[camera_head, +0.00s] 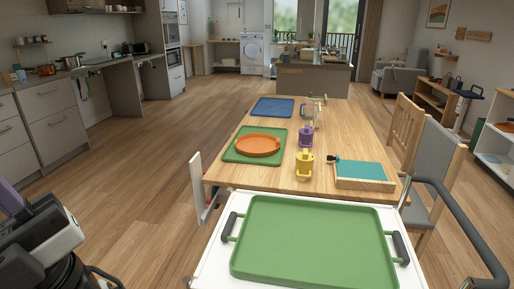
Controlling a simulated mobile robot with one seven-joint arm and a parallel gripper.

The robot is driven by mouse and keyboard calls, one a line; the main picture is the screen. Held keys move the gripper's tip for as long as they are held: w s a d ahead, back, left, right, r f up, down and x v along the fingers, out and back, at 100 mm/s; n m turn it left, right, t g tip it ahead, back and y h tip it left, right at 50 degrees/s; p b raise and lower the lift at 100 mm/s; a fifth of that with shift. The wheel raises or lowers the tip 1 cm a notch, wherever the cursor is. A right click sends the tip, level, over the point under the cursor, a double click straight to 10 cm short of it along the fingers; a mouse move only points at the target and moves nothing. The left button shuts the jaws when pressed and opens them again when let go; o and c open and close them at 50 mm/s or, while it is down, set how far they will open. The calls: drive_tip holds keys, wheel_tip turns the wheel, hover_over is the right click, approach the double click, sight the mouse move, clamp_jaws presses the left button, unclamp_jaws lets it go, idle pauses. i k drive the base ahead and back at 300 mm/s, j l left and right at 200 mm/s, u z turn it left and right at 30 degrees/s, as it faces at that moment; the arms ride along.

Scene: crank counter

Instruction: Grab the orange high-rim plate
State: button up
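The orange high-rim plate (258,146) is round with a raised rim. It lies on a green mat or tray (233,153) at the left side of the wooden table (343,137). Nothing covers the plate. My gripper's fingers do not show in the head view. Only dark and light grey parts that look like my arm show at the lower left, well apart from the plate.
A white trolley top with a green handled tray (315,240) stands before the table. A yellow cup (304,165), a purple cup (306,137), a clear jug (307,115), a blue mat (272,107) and a teal-topped box (361,171) share the table. Floor left is clear.

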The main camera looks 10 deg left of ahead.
sight(252, 146)
drive_tip(key=j+z, duration=0.15)
drive_tip(key=j, duration=0.85)
drive_tip(key=k+j+z, duration=0.15)
drive_tip(key=j, duration=0.8)
drive_tip(key=j+z, duration=0.35)
drive_tip(key=j, duration=0.7)
drive_tip(key=i+j+z, duration=0.2)
drive_tip(key=j, duration=0.3)
drive_tip(key=j+z, duration=0.2)
drive_tip(key=j, duration=0.3)
drive_tip(key=i+j+z, duration=0.15)
drive_tip(key=j, duration=0.15)
drive_tip(key=i+j+z, duration=0.15)
drive_tip(key=j, duration=0.2)
drive_tip(key=j+z, duration=0.1)
drive_tip(key=j, duration=0.2)
drive_tip(key=i+j+z, duration=0.2)
drive_tip(key=j, duration=0.3)
drive_tip(key=i+j+z, duration=0.15)
drive_tip(key=j, duration=0.35)
drive_tip(key=i+j+z, duration=0.2)
drive_tip(key=j, duration=0.3)
drive_tip(key=j+z, duration=0.15)
drive_tip(key=j, duration=0.4)
